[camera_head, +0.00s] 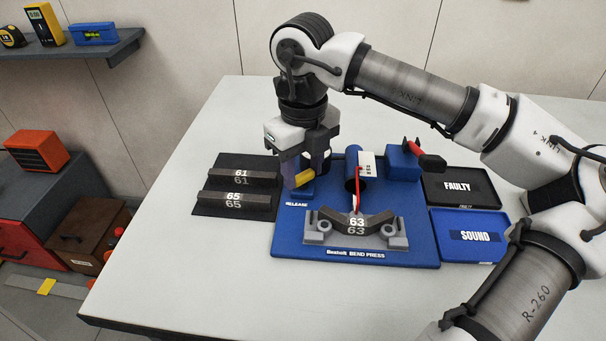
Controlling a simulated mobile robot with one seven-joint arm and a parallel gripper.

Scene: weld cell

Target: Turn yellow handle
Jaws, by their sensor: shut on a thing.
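The yellow handle (304,179) sticks out beside the "RELEASE" label at the left side of the blue bend press (285,241). My gripper (306,172) points down over it and is shut on it; the fingers hide part of the handle. A bent dark bar marked 63 (356,222) rests across the grey supports (317,233) at the press front. A red pointer (358,185) stands above the bar's middle.
A dark rack (207,208) with bars 61 and 65 lies left of the press. The black FAULTY tray (484,202) and blue SOUND tray (440,247) lie on the right. A red-and-black lever (415,149) is at the press's back right. The table front is clear.

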